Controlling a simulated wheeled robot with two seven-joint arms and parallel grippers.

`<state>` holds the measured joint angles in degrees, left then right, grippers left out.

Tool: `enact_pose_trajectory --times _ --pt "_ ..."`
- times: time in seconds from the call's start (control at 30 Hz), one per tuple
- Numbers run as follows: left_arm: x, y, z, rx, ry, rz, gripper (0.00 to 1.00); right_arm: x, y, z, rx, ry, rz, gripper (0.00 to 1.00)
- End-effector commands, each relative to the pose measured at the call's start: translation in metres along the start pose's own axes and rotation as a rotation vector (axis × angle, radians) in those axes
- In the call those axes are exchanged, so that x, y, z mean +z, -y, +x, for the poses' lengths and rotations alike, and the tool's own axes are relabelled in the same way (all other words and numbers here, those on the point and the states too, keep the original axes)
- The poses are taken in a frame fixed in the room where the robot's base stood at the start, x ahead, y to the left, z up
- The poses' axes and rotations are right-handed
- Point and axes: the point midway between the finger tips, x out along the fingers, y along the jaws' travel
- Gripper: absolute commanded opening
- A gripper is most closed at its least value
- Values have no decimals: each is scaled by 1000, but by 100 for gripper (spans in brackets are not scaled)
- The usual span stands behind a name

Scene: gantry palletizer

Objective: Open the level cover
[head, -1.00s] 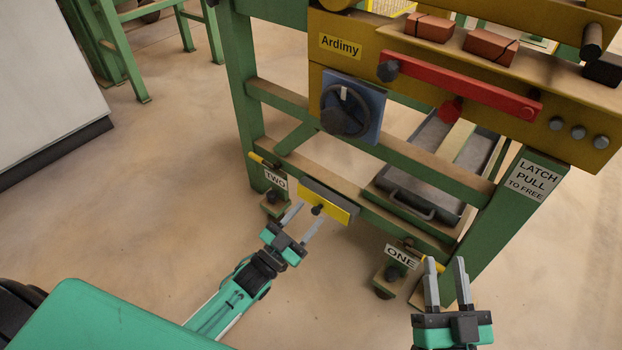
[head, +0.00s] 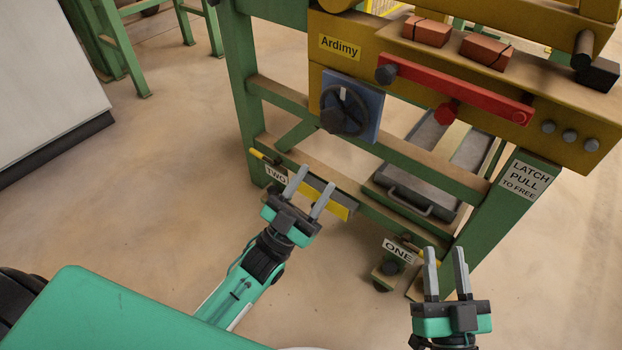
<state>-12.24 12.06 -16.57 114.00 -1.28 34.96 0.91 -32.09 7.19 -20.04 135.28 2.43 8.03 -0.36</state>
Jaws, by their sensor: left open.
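A yellow plate (head: 337,205), which appears to be the level cover, sits under a grey strip on the low green rail of the frame. It hangs there, and its front is partly hidden by my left gripper (head: 314,182). My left gripper is open, its two fingers apart and overlapping the plate in the view. The dark knob on the plate is hidden now, and I cannot tell whether the fingers touch anything. My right gripper (head: 445,255) is open and empty, in front of the frame's right leg, away from the plate.
The TWO label (head: 276,176) is left of the plate; the ONE label (head: 399,250) is to its right, beside my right gripper. Above are a handwheel (head: 347,112) and a red bar (head: 460,88). A grey tray (head: 406,199) sits behind the rail. Floor in front is clear.

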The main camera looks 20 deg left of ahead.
Motion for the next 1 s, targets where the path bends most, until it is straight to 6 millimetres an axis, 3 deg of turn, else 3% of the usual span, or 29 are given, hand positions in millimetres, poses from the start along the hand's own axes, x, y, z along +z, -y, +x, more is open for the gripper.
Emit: enact_pose_trajectory --times 0.23,0.63,0.77,1.0 --pt "-16 -1 7 -6 -37 -3 46 -2 0 1 0 0 0 36" --pt "-13 -1 5 -6 -33 -5 46 -5 0 4 -1 -17 -2 36" --pt "7 0 -8 -6 5 -10 46 -23 -1 22 -10 -115 -12 36" --pt "81 7 -55 -5 173 -15 46 -102 2 65 -50 -468 -40 36"
